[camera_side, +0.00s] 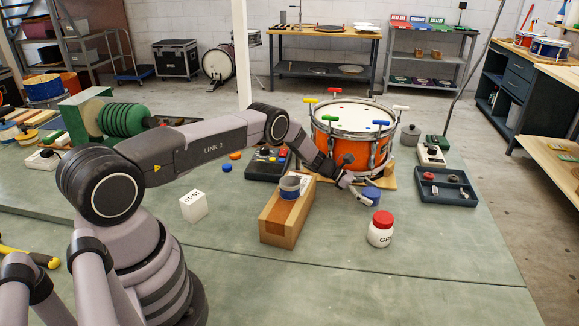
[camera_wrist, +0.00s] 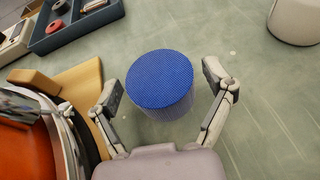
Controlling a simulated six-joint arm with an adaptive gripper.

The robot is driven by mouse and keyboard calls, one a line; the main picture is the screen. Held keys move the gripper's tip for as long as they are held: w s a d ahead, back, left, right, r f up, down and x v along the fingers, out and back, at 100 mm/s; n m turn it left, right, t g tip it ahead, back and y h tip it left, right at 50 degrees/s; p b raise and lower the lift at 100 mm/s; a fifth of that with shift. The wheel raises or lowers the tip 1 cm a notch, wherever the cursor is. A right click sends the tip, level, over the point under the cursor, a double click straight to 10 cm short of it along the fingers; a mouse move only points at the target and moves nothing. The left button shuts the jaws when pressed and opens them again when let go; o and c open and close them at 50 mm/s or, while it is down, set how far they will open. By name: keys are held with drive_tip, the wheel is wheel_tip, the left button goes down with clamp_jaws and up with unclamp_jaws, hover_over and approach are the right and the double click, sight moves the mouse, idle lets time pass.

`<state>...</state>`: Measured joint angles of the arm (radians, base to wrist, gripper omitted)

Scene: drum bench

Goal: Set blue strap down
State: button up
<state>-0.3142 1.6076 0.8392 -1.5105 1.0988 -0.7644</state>
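The blue strap (camera_side: 371,194) is a rolled, woven blue cylinder on the green bench, in front of the orange drum. In the wrist view the strap (camera_wrist: 160,80) stands upright, its round top facing the camera. My gripper (camera_side: 366,190) is low beside it, coming from the left in the side view. In the wrist view the two fingers of my gripper (camera_wrist: 161,76) are spread on either side of the strap, with visible gaps between both fingers and the roll. The strap's underside is hidden.
The orange drum (camera_side: 350,149) stands on a wooden base (camera_side: 391,178) close behind. A red-lidded white jar (camera_side: 380,234) stands in front. A dark tray (camera_side: 447,190) is to the right.

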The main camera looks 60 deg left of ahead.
drive_tip(key=shift+r, duration=0.1)
drive_tip(key=shift+s+a+r, duration=0.15)
drive_tip(key=shift+a+r, duration=0.05)
drive_tip(key=shift+a, duration=0.1)
drive_tip(key=v, duration=1)
drive_tip(key=shift+s+a+r, duration=0.15)
drive_tip(key=shift+a, duration=0.1)
drive_tip(key=shift+s+a+r, duration=0.1)
drive_tip(key=shift+a+r, duration=0.05)
drive_tip(key=shift+r, duration=0.05)
drive_tip(key=s+d+r+m+g+y, duration=0.15)
drive_tip(key=s+d+r+m, duration=0.25)
drive_tip(key=r, duration=0.5)
drive_tip(key=s+d+r+m+g+y, duration=0.1)
drive_tip(key=s+d+r+m+g, duration=0.2)
drive_tip(key=r, duration=0.6)
drive_tip(key=s+d+r+m+g+y, duration=0.1)
drive_tip(key=s+d+r+m, duration=0.35)
drive_tip(key=r, duration=0.55)
drive_tip(key=s+d+r+m+y, duration=0.1)
drive_tip(key=s+r+m+y, duration=0.25)
drive_tip(key=s+r, duration=0.35)
drive_tip(key=s+a+m+t+y, duration=0.1)
drive_tip(key=s+m+t+y, duration=0.2)
drive_tip(key=s+m, duration=0.6)
drive_tip(key=s+y, duration=0.1)
drive_tip(key=s, duration=1.3)
drive_tip(key=shift+s+r+m, duration=0.25)
drive_tip(key=shift+s+m, duration=0.05)
drive_tip(key=shift+m, duration=0.1)
